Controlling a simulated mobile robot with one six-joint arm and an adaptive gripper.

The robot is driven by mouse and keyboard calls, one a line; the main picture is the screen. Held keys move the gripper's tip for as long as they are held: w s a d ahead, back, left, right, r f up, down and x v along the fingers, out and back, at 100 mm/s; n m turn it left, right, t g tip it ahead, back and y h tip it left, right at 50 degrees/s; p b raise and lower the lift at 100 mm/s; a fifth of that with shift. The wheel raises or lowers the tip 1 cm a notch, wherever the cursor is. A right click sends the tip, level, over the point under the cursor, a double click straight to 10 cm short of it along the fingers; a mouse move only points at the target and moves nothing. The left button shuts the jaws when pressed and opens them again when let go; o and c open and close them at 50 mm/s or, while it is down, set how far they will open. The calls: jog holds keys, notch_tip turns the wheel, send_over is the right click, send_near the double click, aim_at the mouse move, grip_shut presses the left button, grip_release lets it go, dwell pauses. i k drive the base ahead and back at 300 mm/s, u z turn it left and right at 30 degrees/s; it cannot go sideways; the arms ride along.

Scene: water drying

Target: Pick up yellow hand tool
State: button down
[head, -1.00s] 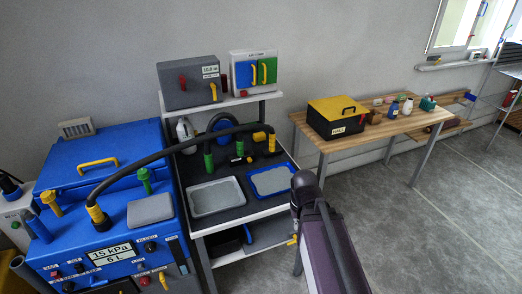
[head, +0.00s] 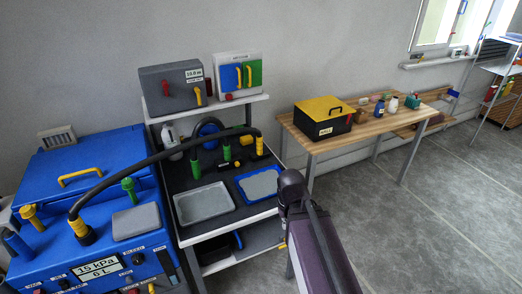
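Several yellow pieces could be the yellow hand tool, and I cannot tell which it is. A yellow upright piece (head: 259,144) stands on the dark work table at the far end of a black hose. Another yellow piece (head: 82,231) joins the hose's near end to the blue machine. A yellow knobbed piece (head: 30,214) stands at the machine's left side. My dark arm link rises at the lower middle of the head view, in front of the work table's right side. My gripper cannot be made out, and nothing is seen held.
The work table (head: 213,172) carries a grey tray (head: 203,203), a blue-rimmed tray (head: 260,184) and green-handled pieces. The blue machine (head: 75,175) stands left. A wooden table (head: 372,126) with a black-and-yellow toolbox (head: 323,118) stands right. The grey floor (head: 430,210) at right is clear.

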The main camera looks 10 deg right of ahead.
aim_at(260, 154)
jog(key=i, duration=0.9)
jog(key=u, duration=0.05)
